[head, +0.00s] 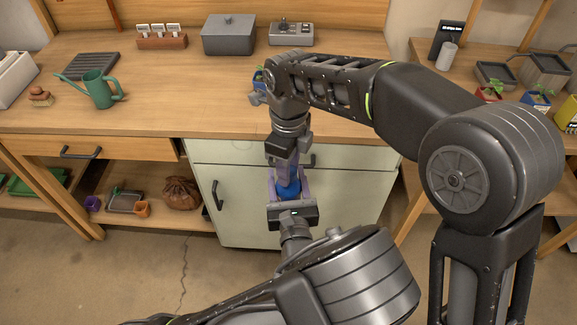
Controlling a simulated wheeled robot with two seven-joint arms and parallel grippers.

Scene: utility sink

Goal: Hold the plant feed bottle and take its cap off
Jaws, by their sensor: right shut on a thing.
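The blue plant feed bottle (288,190) is in the air in front of the pale cabinet, mostly hidden between my grippers. My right gripper (284,168) points down from above and is shut on the bottle's upper part. The cap cannot be made out. My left gripper (289,186) comes up from below, with a finger on each side of the blue part. I cannot tell whether those fingers press on it or stand slightly apart.
The wooden bench (190,115) lies behind the grippers. On it are a green watering can (98,88), a grey box (229,36) and a grey device (291,34). The pale cabinet (240,205) stands close behind the bottle. Small potted plants (490,91) are at right.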

